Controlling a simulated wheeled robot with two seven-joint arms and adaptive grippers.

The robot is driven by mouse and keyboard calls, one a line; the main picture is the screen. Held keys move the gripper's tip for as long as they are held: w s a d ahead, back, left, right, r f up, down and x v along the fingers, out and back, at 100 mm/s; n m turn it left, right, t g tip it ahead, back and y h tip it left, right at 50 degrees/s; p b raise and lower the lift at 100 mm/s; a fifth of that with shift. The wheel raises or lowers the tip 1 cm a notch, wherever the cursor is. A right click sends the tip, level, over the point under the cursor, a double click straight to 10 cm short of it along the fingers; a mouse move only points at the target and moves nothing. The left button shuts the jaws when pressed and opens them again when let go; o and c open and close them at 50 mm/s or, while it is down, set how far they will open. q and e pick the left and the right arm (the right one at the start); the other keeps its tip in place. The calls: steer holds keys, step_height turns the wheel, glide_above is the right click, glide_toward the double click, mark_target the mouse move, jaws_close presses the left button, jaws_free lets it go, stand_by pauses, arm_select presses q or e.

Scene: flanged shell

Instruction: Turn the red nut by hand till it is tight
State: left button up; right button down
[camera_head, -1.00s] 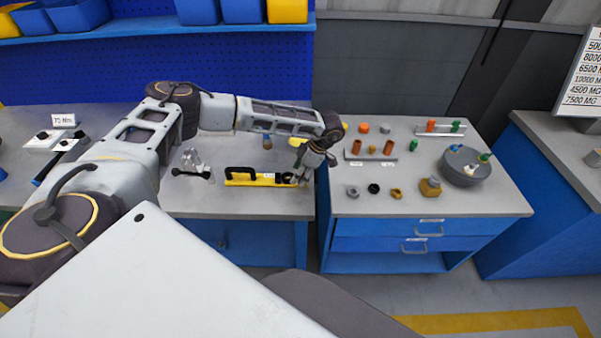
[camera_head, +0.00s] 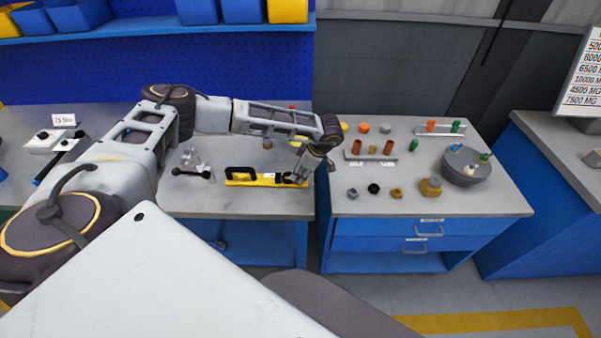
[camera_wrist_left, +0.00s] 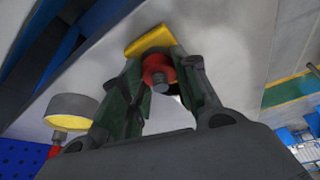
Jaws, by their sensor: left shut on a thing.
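The red nut (camera_wrist_left: 158,70) sits between the two fingers of my left gripper (camera_wrist_left: 160,78) in the left wrist view. Behind the nut is a yellow part (camera_wrist_left: 150,40). The left gripper is shut on the nut. In the head view, my left gripper (camera_head: 297,178) is at the right end of a yellow tool (camera_head: 255,179) with a black handle, and hides the nut there. How tight the nut is cannot be seen. My right gripper is not in view.
A small clamp-like metal piece (camera_head: 192,163) stands left of the yellow tool. The front edge of the left bench is clear.

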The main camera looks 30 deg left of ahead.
arm_select(q)
steer(key=shift+m, duration=0.3)
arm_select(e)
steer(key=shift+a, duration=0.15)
arm_select(q)
steer(key=o, duration=0.7)
steer(key=shift+c, duration=0.2)
steer(key=o, duration=0.3)
steer(key=shift+o, duration=0.2)
steer(key=s+v, duration=0.1)
steer(key=v, duration=1.1)
steer(key=shift+w+d, duration=0.15)
steer(key=shift+w, duration=0.3)
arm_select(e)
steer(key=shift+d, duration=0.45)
